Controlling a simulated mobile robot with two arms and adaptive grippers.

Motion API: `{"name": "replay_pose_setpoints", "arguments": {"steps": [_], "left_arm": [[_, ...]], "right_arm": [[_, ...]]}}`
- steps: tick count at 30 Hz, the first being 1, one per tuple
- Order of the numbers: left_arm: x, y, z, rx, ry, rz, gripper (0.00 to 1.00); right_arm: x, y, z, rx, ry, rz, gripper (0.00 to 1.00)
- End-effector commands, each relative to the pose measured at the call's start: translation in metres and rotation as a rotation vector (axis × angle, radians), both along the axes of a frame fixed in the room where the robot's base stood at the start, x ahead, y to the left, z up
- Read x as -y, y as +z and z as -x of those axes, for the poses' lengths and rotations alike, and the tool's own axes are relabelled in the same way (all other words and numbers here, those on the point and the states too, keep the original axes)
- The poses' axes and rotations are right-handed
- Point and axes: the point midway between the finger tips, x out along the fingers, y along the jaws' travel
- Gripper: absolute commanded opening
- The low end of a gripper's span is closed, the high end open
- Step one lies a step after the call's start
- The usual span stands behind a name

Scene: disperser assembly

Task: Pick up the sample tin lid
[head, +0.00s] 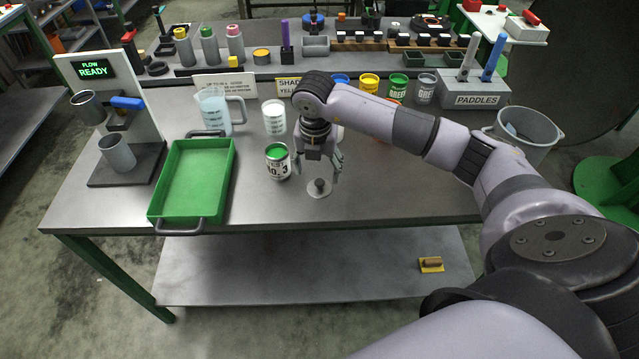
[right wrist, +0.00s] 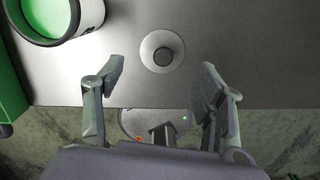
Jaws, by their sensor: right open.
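The sample tin lid (head: 318,189) is a small pale disc with a dark knob in its middle. It lies flat on the steel table near the front edge. It also shows in the right wrist view (right wrist: 162,52), just beyond and between the open fingers. My right gripper (head: 322,177) is open and empty, close above the lid and pointing down. In the right wrist view its fingers (right wrist: 160,85) stand to either side, apart from the lid. The sample tin (head: 278,162), marked No. 3 with green inside, stands open just left of the lid. My left gripper is not in view.
A green tray (head: 195,185) lies left of the tin. A clear jug (head: 214,110) and a white cup (head: 273,117) stand behind. Paint tins line the back beside the paddles holder (head: 462,92). The table's front right is clear.

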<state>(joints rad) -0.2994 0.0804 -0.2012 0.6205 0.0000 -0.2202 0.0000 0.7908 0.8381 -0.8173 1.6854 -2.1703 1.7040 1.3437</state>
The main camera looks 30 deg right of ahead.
Motion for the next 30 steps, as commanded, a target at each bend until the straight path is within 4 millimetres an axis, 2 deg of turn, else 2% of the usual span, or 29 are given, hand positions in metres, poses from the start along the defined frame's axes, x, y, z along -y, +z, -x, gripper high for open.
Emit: {"name": "replay_pose_setpoints", "arguments": {"steps": [5,12,21,30], "left_arm": [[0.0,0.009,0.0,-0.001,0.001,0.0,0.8],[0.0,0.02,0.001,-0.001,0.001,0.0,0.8],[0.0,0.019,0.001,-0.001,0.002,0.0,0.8],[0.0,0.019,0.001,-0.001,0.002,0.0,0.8]], "right_arm": [[0.002,-0.013,0.001,-0.005,-0.001,-0.001,0.64],[0.006,-0.048,-0.001,-0.003,-0.001,-0.001,0.64],[0.007,-0.054,-0.002,0.001,0.0,-0.001,0.64],[0.007,-0.054,-0.002,0.0,0.0,-0.001,0.45]]}}
